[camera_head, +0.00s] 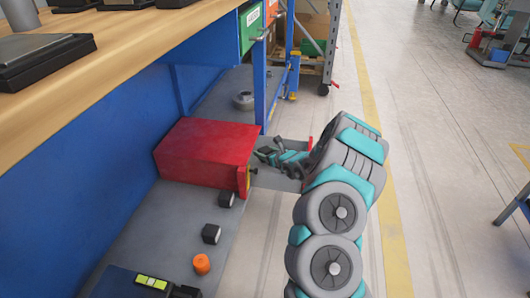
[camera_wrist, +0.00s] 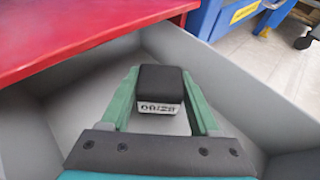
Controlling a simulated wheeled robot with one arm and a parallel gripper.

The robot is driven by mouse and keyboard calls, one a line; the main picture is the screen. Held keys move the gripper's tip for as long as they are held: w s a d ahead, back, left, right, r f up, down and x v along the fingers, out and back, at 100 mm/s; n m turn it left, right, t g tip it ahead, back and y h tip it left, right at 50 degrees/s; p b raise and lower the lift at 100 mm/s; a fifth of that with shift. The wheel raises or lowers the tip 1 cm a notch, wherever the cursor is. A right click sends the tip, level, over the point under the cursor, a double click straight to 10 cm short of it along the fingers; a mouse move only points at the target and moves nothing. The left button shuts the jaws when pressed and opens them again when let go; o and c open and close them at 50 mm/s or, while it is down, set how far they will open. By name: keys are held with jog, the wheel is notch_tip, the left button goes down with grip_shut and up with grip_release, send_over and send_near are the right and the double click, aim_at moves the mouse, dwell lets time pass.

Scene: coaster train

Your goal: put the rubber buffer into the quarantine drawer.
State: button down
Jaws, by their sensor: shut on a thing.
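The rubber buffer (camera_wrist: 161,86) looks like a black block with a pale printed label on its near face. In the wrist view it sits between the two green fingers of my gripper (camera_wrist: 160,76), which is shut on it. The buffer and fingers are inside the open grey drawer (camera_wrist: 55,150), between its walls. I cannot tell whether the buffer touches the drawer floor. In the head view the drawer (camera_head: 276,181) is pulled out of a red cabinet (camera_head: 205,145), and my gripper (camera_head: 280,155) reaches in from the right. The buffer is hard to make out there.
Two dark blocks with pale faces (camera_head: 226,199) (camera_head: 211,234) and an orange cylinder (camera_head: 201,264) lie on the grey shelf (camera_head: 165,232) near the cabinet. A wooden worktop (camera_head: 130,62) overhangs at the upper left. Blue posts (camera_head: 260,85) stand behind.

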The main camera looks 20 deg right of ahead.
jog(key=shift+f, duration=0.1)
jog(key=shift+c, duration=0.6)
grip_release()
